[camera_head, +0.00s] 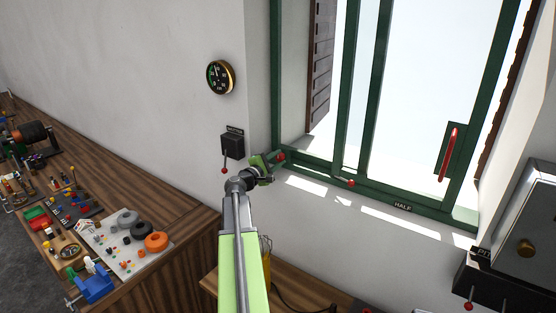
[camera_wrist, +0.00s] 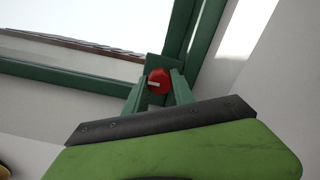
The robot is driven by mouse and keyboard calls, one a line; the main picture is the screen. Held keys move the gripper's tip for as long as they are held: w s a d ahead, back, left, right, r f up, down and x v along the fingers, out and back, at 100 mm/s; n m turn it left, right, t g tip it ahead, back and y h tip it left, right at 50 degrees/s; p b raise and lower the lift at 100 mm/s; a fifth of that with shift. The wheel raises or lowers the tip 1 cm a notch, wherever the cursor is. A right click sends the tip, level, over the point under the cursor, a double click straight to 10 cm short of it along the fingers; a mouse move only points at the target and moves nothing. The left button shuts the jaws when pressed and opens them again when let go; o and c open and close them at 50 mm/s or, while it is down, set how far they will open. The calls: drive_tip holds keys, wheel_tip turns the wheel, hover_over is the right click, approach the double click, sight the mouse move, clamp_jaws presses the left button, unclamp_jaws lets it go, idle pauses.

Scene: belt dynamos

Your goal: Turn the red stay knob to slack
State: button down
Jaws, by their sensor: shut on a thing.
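The red stay knob (camera_head: 281,157) is at the lower left corner of the green window frame in the head view. In the wrist view the red knob (camera_wrist: 159,80) is round, with a short white mark lying nearly level, on a dark green plate. My gripper (camera_head: 271,163) reaches up to it from the lower left. In the wrist view its two fingers stand on either side of the knob, shut on it. The gripper's green body hides what lies below.
A second red knob (camera_head: 351,182) is on the window's bottom rail, left of a "HALF" label (camera_head: 402,207). A black switch box (camera_head: 232,146) with a red-tipped lever and a round gauge (camera_head: 220,77) are on the wall at left. A cluttered wooden bench (camera_head: 190,215) stands lower left.

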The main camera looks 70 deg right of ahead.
drive_tip(key=shift+s+a+f, duration=0.1)
drive_tip(key=shift+f, duration=0.05)
drive_tip(key=c, duration=1.1)
unclamp_jaws()
drive_tip(key=shift+o, duration=0.2)
drive_tip(key=v, duration=1.7)
drive_tip(key=shift+a, duration=0.2)
